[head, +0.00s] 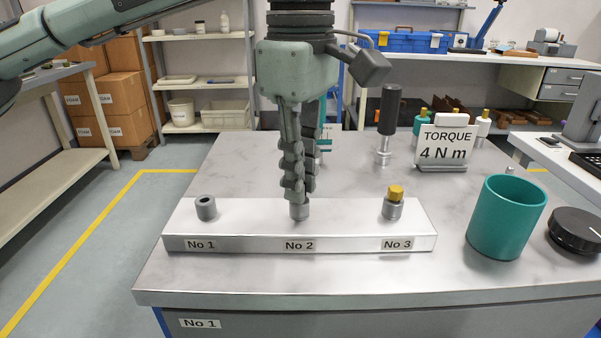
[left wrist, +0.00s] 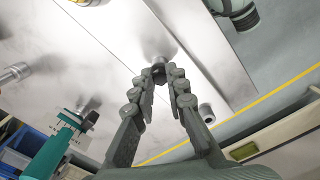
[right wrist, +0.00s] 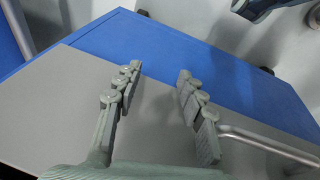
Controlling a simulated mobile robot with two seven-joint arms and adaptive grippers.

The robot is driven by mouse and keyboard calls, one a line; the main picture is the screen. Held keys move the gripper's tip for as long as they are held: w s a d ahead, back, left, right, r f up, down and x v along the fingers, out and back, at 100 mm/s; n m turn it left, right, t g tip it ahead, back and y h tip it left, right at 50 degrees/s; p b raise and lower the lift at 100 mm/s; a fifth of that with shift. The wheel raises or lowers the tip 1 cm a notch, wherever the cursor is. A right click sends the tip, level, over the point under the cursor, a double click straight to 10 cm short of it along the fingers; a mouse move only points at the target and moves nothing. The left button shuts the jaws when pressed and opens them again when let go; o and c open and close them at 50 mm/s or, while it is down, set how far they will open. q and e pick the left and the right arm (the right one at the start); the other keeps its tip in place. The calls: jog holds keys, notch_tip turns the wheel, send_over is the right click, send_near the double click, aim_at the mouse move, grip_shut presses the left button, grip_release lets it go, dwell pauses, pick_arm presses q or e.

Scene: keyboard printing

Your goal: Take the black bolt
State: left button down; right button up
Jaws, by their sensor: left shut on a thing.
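The black bolt (left wrist: 158,70) shows as a small dark piece between my left fingertips in the left wrist view. In the head view the fingers hide it. My left gripper (head: 299,192) points straight down at the middle grey holder (head: 299,212), marked No 2, on the white block (head: 250,222). Its fingers are shut on the bolt, right at the holder's top. I cannot tell whether the bolt still sits in the holder. My right gripper (right wrist: 157,78) is open and empty in the right wrist view, out of the head view.
The No 1 holder (head: 206,208) is empty. The No 3 holder (head: 392,210) carries a yellow bolt (head: 396,192). A teal cup (head: 506,218) and a black round piece (head: 576,231) stand to the right. A torque sign (head: 445,148) and a black-handled tool (head: 389,112) stand behind.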

pick_arm(q)
jog(key=shift+r+p, duration=0.8)
jog(key=shift+r, duration=0.6)
jog(key=shift+r, duration=0.1)
notch_tip(320, 180, up, 2)
jog(key=shift+r+p, duration=0.1)
jog(key=shift+p, duration=0.6)
jog(key=shift+r, duration=0.8)
